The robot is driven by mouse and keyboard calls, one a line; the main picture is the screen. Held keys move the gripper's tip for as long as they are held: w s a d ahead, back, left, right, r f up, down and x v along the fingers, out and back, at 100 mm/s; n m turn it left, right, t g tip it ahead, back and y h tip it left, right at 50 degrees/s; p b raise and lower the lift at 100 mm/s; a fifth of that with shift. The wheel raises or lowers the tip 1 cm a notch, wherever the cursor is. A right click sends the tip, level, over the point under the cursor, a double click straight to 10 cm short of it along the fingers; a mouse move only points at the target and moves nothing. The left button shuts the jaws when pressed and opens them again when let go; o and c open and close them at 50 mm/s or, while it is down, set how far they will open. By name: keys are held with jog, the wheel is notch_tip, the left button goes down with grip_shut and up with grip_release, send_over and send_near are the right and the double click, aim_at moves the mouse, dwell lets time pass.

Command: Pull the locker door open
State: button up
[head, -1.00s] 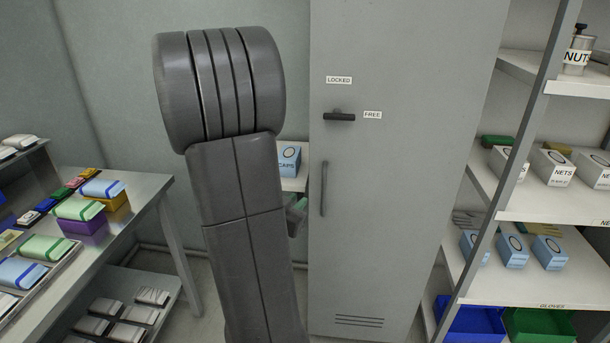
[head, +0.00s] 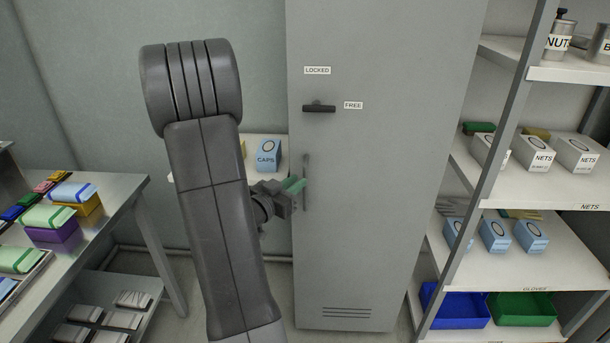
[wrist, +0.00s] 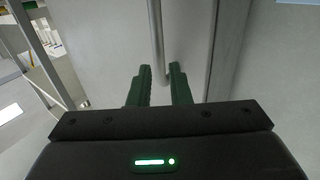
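The tall grey locker door (head: 375,220) is closed, with a vertical bar handle (head: 306,170) near its left edge. The dark lock lever (head: 319,108) above it lies horizontal, in line with the FREE label. My gripper (head: 297,184), with green fingers, is at the lower part of the handle, partly hidden by my arm. In the wrist view my gripper (wrist: 160,70) is open, its two fingers apart. The handle (wrist: 156,35) comes down into the gap between the fingertips; I cannot tell whether either finger touches it.
A shelving unit (head: 560,205) with boxes and bins stands close on the right. A steel table (head: 125,190) with packs is on the left. A white shelf (head: 250,150) with a CAPS box (head: 267,155) is behind my arm, left of the locker.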

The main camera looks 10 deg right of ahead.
jog(key=x, duration=0.5)
grip_shut()
